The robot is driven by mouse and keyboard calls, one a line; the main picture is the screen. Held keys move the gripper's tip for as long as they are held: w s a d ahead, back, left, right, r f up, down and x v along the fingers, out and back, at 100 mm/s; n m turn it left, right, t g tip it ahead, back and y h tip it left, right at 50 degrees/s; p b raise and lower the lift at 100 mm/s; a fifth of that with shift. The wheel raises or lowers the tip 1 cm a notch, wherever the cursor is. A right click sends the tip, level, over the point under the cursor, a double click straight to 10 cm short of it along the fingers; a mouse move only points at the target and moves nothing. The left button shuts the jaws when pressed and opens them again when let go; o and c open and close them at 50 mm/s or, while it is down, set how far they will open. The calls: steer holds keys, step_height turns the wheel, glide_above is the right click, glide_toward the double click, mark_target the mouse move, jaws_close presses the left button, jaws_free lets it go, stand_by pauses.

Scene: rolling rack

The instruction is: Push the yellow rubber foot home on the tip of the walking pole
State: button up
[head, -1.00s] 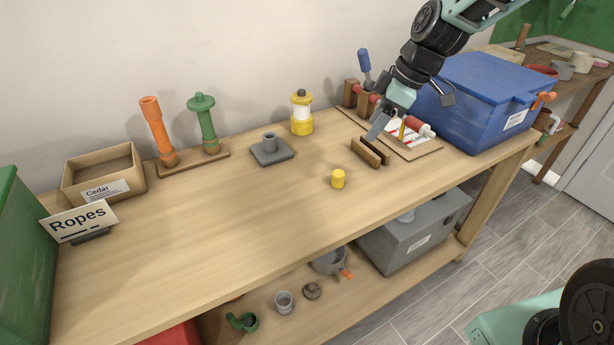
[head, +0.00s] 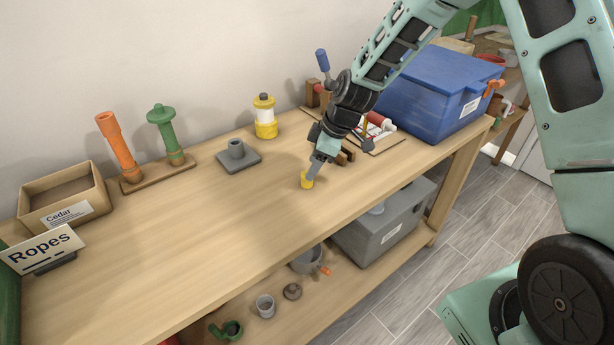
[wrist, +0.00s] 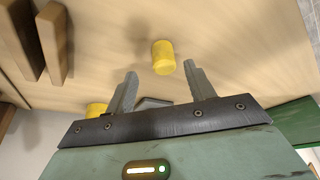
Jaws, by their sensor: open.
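The yellow rubber foot (head: 306,182), a small yellow cylinder, stands on the wooden bench top. In the wrist view the foot (wrist: 163,57) is ahead of and between my two spread fingers, with clear space on both sides. My gripper (head: 314,168) is open and empty, tilted down close over the foot in the head view, where its fingers partly cover it. The same gripper (wrist: 161,82) shows from behind in the wrist view. A blue-handled upright thing (head: 322,62) stands at the back of the bench. I cannot tell whether it is the walking pole; no tip is clearly visible.
Two wooden blocks (wrist: 45,45) stand beside my gripper. A blue bin (head: 435,95) is at the right end. A yellow-and-white lantern-like item (head: 265,116) and a grey socketed base (head: 237,156) stand behind. The bench top to the left is mostly clear.

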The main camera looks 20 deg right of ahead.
steer(key=x, duration=0.4)
steer(key=shift+s+f+p, duration=0.1)
steer(key=shift+s+p, duration=0.15)
steer(key=shift+p, duration=0.05)
steer(key=c, duration=1)
steer(key=shift+c, duration=0.2)
